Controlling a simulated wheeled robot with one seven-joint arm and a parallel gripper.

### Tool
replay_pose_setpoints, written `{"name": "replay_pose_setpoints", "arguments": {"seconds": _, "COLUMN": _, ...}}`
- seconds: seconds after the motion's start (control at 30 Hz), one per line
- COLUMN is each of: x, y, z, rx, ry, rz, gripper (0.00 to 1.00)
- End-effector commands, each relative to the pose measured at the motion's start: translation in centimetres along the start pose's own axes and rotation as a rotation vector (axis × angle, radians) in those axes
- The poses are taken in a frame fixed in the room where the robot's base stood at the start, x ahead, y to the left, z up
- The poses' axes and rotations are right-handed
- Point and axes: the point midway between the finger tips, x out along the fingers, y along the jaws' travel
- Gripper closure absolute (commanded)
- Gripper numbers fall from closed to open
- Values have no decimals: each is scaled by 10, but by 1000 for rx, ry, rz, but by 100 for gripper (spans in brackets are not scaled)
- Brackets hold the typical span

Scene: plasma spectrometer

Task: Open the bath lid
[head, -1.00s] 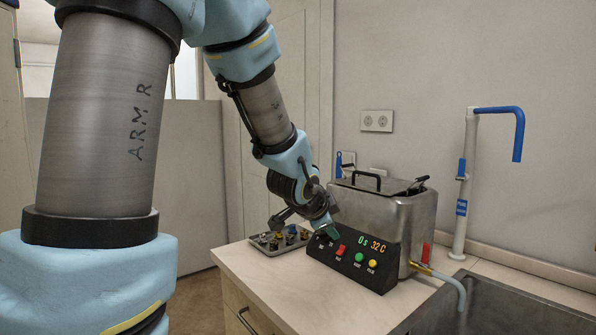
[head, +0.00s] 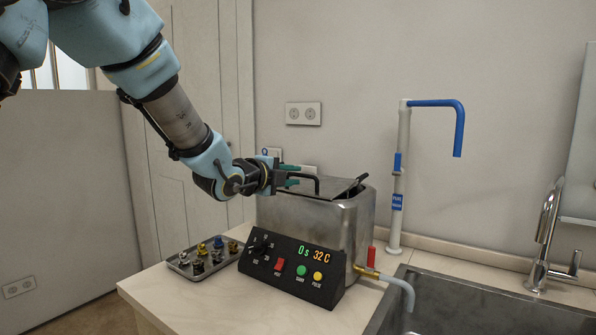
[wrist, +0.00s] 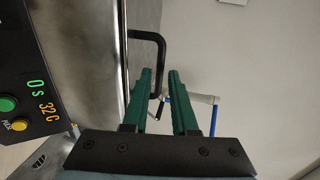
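The bath is a metal box (head: 345,222) with a control panel on its front. Its flat metal lid (head: 340,187) lies shut on top. A black bar handle (head: 311,180) stands on the lid, partly hidden by my gripper in the head view. My gripper (head: 292,175) is level with the handle at its left, its two green fingers apart. In the wrist view, the handle (wrist: 159,48) runs down toward the gap between the fingertips (wrist: 164,72). I cannot tell whether it lies between them. Nothing is held.
The control panel (head: 292,265) has buttons and a lit display. A tray (head: 205,262) of small parts sits left of the bath. A sink (head: 450,305) with a tap (head: 547,235) is at the right. A white and blue pipe (head: 396,180) stands behind.

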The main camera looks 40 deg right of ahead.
Motion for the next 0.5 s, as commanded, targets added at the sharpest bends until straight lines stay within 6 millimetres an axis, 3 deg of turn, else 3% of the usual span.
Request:
{"name": "replay_pose_setpoints", "arguments": {"seconds": 0.2, "x": 30, "y": -1, "z": 0, "rx": -1, "ry": 0, "rz": 1, "gripper": 74}}
{"name": "replay_pose_setpoints", "arguments": {"seconds": 0.5, "x": 40, "y": 0, "z": 0, "rx": -1, "ry": -1, "rz": 1, "gripper": 74}}
